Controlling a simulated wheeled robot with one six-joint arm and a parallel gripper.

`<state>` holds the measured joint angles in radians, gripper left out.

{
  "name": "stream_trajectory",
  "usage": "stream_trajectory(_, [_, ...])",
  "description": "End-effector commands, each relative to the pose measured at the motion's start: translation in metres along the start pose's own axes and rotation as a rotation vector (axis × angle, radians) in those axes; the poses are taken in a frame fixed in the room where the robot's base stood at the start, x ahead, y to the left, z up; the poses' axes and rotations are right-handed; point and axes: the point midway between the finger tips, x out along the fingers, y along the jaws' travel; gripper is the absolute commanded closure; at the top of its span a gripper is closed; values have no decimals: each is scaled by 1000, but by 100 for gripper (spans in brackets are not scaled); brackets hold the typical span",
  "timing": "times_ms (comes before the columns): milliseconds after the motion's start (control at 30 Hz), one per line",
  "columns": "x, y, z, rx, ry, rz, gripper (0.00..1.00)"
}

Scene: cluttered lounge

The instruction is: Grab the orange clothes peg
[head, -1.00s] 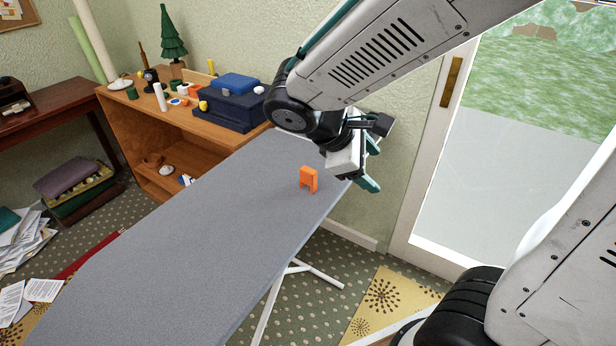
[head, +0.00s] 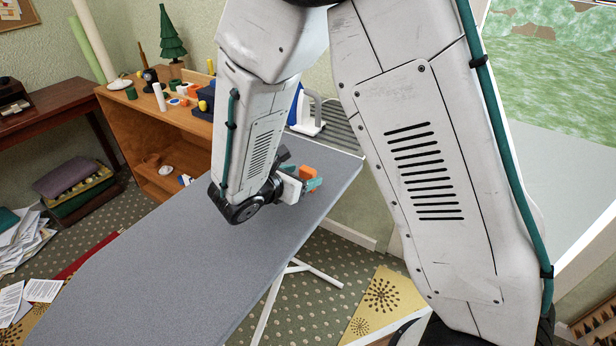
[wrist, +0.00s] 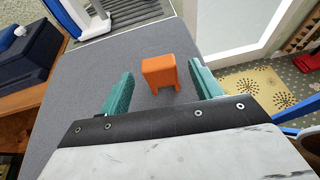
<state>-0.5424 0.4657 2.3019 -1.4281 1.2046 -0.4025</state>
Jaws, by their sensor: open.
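The orange clothes peg (head: 307,172) stands on the grey ironing board (head: 150,240), near its far right end. In the wrist view the peg (wrist: 160,72) stands upright on the board, between and slightly beyond my two teal fingertips. My gripper (head: 312,178) is open, low over the board. In the wrist view its fingers (wrist: 161,88) lie on either side of the peg, with a gap on each side. In the head view my gripper partly hides the peg.
An iron (head: 305,118) stands on the ribbed rest at the board's far end. A wooden shelf (head: 130,115) holding small items is behind the board. A glass door (head: 560,170) is at the right. The board's near surface is clear.

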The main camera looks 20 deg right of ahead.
Motion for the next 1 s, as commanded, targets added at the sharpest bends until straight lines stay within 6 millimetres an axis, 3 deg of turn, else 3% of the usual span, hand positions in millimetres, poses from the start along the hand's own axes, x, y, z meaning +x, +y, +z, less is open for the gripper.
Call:
stream_trajectory(200, [30,0,-2,0,1,-3,36])
stream_trajectory(467, [33,1,-2,1,1,-1,36])
stream_trajectory(500, [33,1,-2,1,1,-1,39])
stream_trajectory(667, [33,1,-2,1,1,-1,83])
stream_trajectory(1000, [32,1,-1,1,1,0,83])
